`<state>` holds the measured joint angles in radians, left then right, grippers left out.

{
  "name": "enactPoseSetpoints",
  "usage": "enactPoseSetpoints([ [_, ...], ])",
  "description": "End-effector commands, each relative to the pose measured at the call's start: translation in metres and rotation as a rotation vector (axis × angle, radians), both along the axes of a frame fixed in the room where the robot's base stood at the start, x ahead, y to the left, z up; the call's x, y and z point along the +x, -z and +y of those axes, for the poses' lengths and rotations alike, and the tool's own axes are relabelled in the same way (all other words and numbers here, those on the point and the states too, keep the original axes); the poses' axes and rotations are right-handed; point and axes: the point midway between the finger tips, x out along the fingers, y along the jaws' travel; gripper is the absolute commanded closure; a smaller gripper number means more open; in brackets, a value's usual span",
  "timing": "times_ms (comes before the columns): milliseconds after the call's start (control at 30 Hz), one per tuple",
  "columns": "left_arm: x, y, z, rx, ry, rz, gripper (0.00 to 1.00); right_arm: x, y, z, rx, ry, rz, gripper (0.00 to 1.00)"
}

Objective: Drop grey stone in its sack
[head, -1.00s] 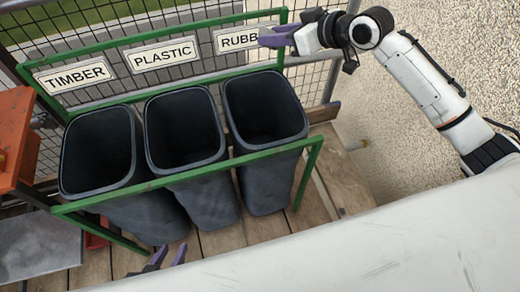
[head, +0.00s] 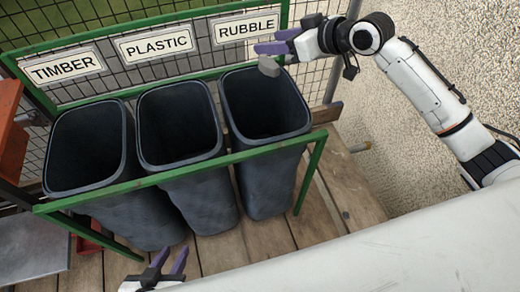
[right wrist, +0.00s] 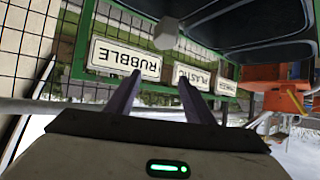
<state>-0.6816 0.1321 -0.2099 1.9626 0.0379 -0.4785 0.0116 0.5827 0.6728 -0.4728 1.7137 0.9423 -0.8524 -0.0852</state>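The grey stone (head: 269,66) is in the air over the back rim of the rubble bin (head: 232,126), just under my right gripper (head: 268,42). The right wrist view shows the stone (right wrist: 167,34) beyond the spread fingertips and apart from them. My right gripper is open and empty, in front of the RUBBLE sign (head: 247,28). No sack shows; the dark bin under that sign is the rightmost of three. My left gripper (head: 168,256) is open and empty, low at the front, before the bins.
The plastic bin (head: 190,190) and timber bin (head: 130,215) stand to the left, under their signs. A green frame (head: 190,168) with a front rail surrounds the bins. Wire mesh is behind. An orange object (head: 10,140) is at the left edge. Planks lie below.

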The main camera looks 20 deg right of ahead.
Motion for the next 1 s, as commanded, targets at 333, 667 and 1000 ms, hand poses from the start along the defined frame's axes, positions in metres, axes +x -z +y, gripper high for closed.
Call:
enactPoseSetpoints([
  [333,-0.002,0.003,0.002,0.002,-0.005,0.005,0.69,-0.002,0.0,-0.002,-0.001,0.0,0.002,0.48],
  [667,-0.004,0.004,0.003,0.002,-0.006,0.009,0.69,-0.043,-0.026,-0.027,-0.006,0.0,0.001,0.48],
  [1000,-0.003,0.005,0.003,0.002,-0.006,0.009,0.69,-0.075,-0.047,-0.047,-0.002,0.0,0.001,0.48],
])
